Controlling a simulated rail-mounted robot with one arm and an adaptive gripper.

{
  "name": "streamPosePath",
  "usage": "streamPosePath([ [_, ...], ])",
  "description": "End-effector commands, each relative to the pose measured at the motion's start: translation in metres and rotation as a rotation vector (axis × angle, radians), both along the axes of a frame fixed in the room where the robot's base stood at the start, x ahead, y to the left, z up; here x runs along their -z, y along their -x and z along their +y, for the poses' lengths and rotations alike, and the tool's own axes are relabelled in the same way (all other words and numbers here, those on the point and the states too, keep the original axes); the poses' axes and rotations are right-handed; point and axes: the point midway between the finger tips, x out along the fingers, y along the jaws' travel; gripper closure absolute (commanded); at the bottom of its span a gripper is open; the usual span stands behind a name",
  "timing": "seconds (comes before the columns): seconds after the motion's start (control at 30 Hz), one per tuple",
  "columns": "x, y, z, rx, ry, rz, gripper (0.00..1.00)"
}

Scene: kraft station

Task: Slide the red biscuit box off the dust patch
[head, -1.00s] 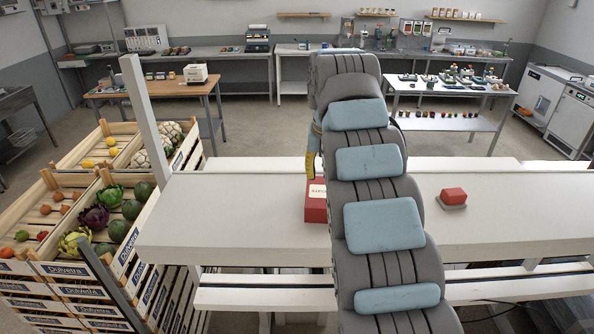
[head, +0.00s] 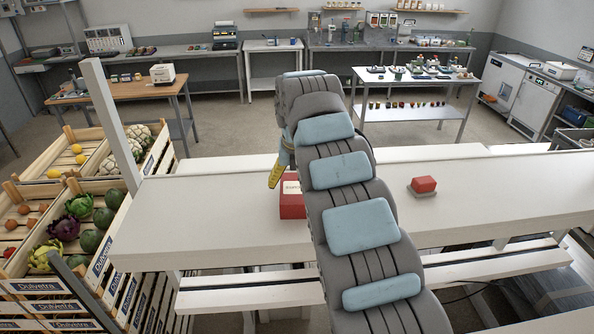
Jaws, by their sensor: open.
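The red biscuit box (head: 291,207) with a pale label on top lies on the white table (head: 200,215), left of my arm, which hides its right side. My gripper (head: 275,178) shows as a yellow finger pointing down, tilted, just behind and left of the box's upper left corner. It is open and holds nothing that I can see. Part of it is hidden behind my arm, and I cannot tell whether it touches the box. No dust patch can be made out; it may be under the box or behind my arm.
A small red block (head: 424,184) sits on a grey base on the table, right of my arm. A white post (head: 108,120) and vegetable crates (head: 150,165) stand at the left. The table's left part is clear. Work tables stand behind.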

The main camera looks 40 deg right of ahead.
Motion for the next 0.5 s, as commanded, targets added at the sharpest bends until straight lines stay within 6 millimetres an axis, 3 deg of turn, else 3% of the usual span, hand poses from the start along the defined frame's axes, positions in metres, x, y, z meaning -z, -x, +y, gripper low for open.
streamPosePath([
  [0.23, 0.022, -0.002, -0.003, 0.0, 0.001, 0.001, 0.0],
  [0.5, 0.027, -0.003, -0.003, 0.0, 0.001, -0.001, 0.0],
])
